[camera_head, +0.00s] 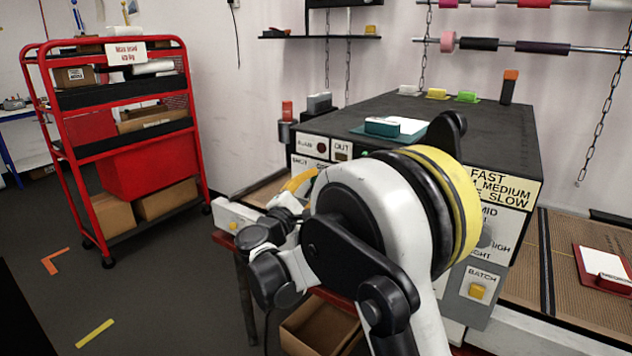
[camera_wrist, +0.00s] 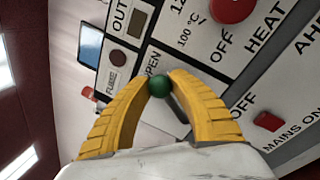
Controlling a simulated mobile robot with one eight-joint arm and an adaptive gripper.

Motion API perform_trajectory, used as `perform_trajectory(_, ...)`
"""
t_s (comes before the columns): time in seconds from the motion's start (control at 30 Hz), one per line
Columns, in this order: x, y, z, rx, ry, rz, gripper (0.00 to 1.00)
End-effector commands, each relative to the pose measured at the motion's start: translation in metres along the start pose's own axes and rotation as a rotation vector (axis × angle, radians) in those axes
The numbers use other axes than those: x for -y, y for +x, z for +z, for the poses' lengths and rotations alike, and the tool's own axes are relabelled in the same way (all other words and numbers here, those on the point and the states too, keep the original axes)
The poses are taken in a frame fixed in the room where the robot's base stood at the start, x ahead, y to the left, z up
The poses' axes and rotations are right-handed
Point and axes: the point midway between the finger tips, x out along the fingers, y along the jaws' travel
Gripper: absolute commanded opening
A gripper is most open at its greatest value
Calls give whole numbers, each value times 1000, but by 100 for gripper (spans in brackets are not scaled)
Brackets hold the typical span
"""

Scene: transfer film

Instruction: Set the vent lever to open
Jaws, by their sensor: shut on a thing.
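The vent lever shows in the wrist view as a round green knob (camera_wrist: 159,87) on the white front panel. The letters "PEN" of a label stand just above it. My gripper (camera_wrist: 164,78) has its two yellow fingers closed around the knob, one on each side. In the head view my gripper (camera_head: 300,181) is partly seen as yellow fingers at the left part of the machine's front. My arm hides the lever there.
The dark-topped machine (camera_head: 460,130) carries small coloured items on top.

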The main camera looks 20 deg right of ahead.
Motion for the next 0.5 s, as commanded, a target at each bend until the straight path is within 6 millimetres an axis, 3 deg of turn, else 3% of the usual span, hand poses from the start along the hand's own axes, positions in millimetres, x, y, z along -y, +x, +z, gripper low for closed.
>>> perform_trajectory(0.1, 0, 0, 0, 0, -1, 0, 0)
perform_trajectory(0.13, 0, 0, 0, 0, -1, -1, 32)
perform_trajectory(0.2, 0, 0, 0, 0, -1, 0, 49)
perform_trajectory(0.5, 0, -1, 0, 0, -1, 0, 49)
